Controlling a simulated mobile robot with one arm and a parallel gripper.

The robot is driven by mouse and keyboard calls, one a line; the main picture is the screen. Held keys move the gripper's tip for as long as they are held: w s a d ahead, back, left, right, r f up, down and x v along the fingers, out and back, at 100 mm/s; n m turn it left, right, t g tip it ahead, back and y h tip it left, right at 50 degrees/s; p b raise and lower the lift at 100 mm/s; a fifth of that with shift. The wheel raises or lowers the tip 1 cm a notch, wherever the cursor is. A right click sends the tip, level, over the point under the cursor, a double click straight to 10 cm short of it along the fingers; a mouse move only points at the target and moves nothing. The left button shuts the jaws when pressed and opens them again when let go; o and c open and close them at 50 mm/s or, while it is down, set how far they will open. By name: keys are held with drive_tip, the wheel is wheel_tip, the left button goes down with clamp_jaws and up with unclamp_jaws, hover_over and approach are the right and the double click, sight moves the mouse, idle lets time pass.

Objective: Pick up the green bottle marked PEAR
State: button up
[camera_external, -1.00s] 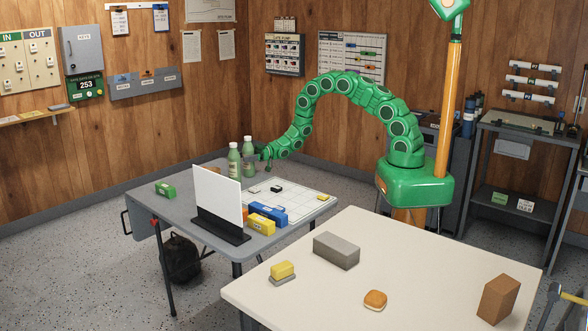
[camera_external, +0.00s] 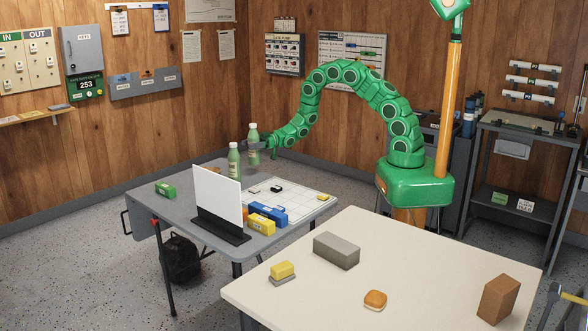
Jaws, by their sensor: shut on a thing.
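Two green bottles with pale caps show at the far side of the grey folding table (camera_external: 150,212). The left green bottle (camera_external: 234,161) stands on the table. The right green bottle (camera_external: 253,150) is higher, held up in my gripper (camera_external: 258,144), which is shut on it. The held bottle looks upright. The lettering on both bottles is too small to read, so I cannot tell which one is marked PEAR.
A white upright panel (camera_external: 217,191) on a black base stands near the bottles. Blue and yellow blocks (camera_external: 267,213) lie beside it, and a green box (camera_external: 165,190) lies at left. A marked white sheet (camera_external: 304,199) covers the table's right part. A cream table (camera_external: 420,262) stands in front.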

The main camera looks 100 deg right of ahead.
sight(256, 137)
drive_tip(key=s+r, duration=0.2)
drive_tip(key=r, duration=0.1)
drive_tip(key=shift+s+a, duration=0.25)
drive_tip(key=shift+a, duration=0.1)
drive_tip(key=s+a+r, duration=0.2)
drive_tip(key=s+r, duration=0.1)
drive_tip(key=s, duration=0.5)
drive_tip(key=shift+s+a+r, duration=0.15)
drive_tip(key=shift+r, duration=0.15)
